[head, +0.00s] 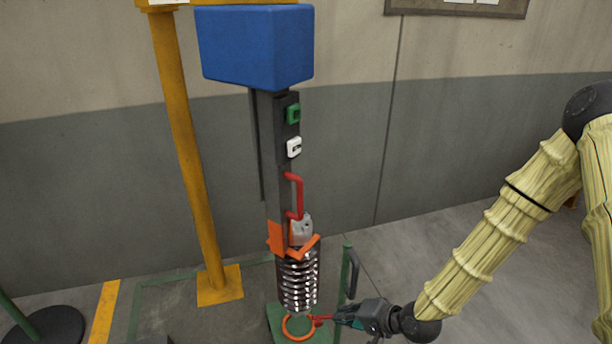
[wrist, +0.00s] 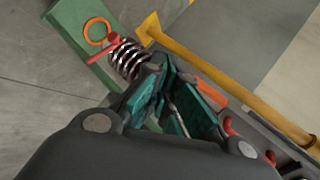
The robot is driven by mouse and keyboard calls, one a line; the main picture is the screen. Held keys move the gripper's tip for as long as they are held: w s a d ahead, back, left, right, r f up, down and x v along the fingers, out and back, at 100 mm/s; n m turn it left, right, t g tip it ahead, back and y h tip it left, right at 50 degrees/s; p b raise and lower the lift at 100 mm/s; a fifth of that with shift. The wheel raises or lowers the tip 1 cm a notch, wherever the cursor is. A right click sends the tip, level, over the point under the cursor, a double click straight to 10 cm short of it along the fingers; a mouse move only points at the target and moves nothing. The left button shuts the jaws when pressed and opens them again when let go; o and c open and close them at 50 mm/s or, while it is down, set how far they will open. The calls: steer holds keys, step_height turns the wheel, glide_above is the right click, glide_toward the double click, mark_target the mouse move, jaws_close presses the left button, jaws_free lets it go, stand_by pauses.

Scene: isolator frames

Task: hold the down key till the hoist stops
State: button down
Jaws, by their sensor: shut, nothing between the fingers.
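The hoist is a blue box (head: 255,45) on a dark upright column (head: 280,185). A green key (head: 293,113) sits high on the column and a white key (head: 294,147) is just below it. Their markings are too small to read, so I cannot tell which is down. My gripper (head: 338,317) is low in the head view, well below both keys and just right of the orange ring. It is shut and empty. In the wrist view its teal fingers (wrist: 178,95) show in front of the coil spring; no key is clearly visible there.
A red handle (head: 298,195), orange bracket (head: 312,246) and coil spring (head: 298,280) line the lower column. An orange ring (head: 298,327) and red bar (wrist: 103,48) are below. A yellow post (head: 190,160) stands left; a green post (head: 345,275) stands right.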

steer(key=w+r+t+y, duration=0.1)
steer(key=w+r, duration=0.3)
steer(key=r, duration=0.7)
steer(key=w+d+r+t+y+p, duration=0.1)
steer(key=w+r+y, duration=0.2)
steer(key=r, duration=0.8)
steer(key=w+r+t+y+p, duration=0.1)
steer(key=w+r+y, duration=0.1)
steer(key=w+r, duration=0.5)
step_height(320, 180, up, 5)
steer(key=shift+d+f+m+t+y, duration=0.1)
steer(key=shift+d+m+t+y, duration=0.05)
steer(key=shift+m+t+y, duration=0.2)
steer(key=p, duration=0.4)
glide_toward(294, 147)
steer(key=w+a+f, duration=0.3)
steer(key=w+a, duration=0.1)
steer(key=shift+x, duration=0.75)
steer(key=shift+a, duration=0.1)
